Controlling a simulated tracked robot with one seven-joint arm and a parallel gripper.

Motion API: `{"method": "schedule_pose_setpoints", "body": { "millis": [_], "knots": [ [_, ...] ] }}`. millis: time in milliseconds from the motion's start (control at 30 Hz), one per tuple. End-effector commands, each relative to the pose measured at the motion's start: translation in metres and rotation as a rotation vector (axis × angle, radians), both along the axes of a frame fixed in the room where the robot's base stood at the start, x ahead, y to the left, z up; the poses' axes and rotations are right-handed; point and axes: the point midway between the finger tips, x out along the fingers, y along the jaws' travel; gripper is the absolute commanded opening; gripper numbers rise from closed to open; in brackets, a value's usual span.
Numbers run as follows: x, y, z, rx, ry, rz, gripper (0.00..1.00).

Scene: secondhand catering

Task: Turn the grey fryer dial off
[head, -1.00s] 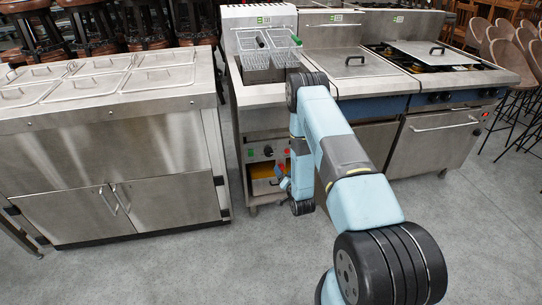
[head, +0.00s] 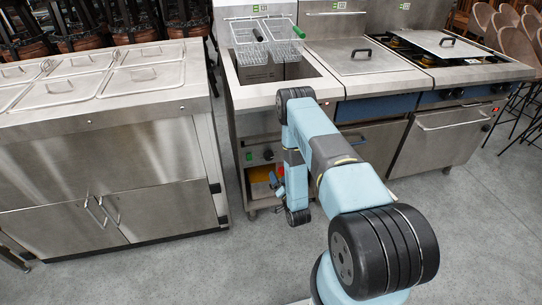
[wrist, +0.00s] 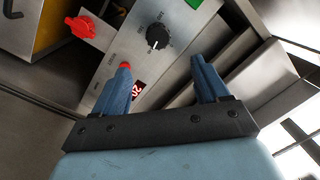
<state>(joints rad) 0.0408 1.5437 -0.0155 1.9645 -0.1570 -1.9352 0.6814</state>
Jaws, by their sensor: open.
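The dial (wrist: 158,37) is a dark round knob with a white pointer mark, on the fryer's light metal control panel (wrist: 126,45). In the head view the dial (head: 268,154) shows small on the front of the fryer (head: 238,95), which has two wire baskets. My gripper (wrist: 161,63) has its two blue fingers apart, with nothing between them. In the wrist view the dial lies just beyond and between the fingertips; I see no contact. In the head view my gripper (head: 277,184) is low in front of the fryer, partly hidden by my arm.
A red handle (wrist: 82,26) juts out beside the panel, near a yellow surface. A steel counter (head: 100,140) stands left; a range (head: 460,75) stands right. The floor in front is clear.

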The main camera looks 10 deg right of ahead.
Motion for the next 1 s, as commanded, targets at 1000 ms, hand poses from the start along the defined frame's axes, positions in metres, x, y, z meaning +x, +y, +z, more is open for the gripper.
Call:
{"method": "schedule_pose_setpoints", "body": {
  "millis": [1000],
  "knots": [
    [0.134,-0.003,0.000,-0.001,-0.001,-0.022,0.74]
  ]
}}
